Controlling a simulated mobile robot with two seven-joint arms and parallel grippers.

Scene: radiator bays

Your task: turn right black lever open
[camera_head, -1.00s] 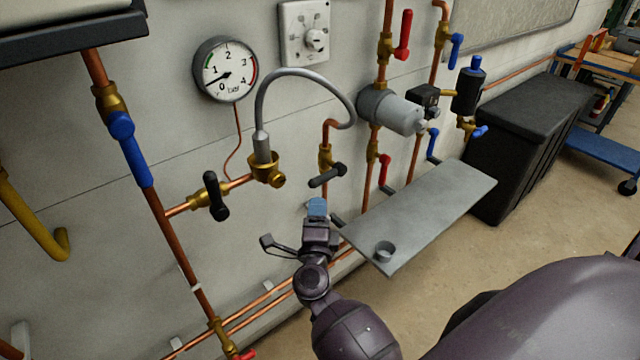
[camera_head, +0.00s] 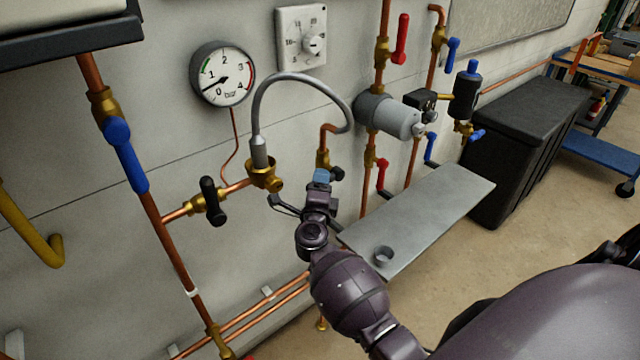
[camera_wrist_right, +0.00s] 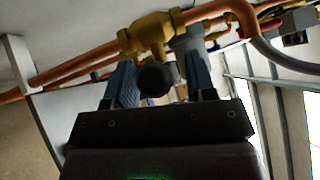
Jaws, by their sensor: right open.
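The right black lever (camera_head: 338,173) sits on a brass valve (camera_head: 323,158) under a short bent copper pipe. In the head view my right gripper (camera_head: 298,188) is in front of it and hides most of it. In the right wrist view the lever's round black end (camera_wrist_right: 157,78) lies between the two blue-padded fingers, with the brass body (camera_wrist_right: 146,36) beyond. My right gripper (camera_wrist_right: 160,82) is open around the lever end, and I cannot tell whether a pad touches it. My left gripper is not in view.
Another black lever (camera_head: 212,201) stands upright on the valve to the left. A grey hose (camera_head: 300,76) arches above. A grey shelf (camera_head: 440,215) with a small cup (camera_head: 383,256) is to the right. Red lever (camera_head: 382,174) and blue lever (camera_head: 430,149) valves are beyond.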

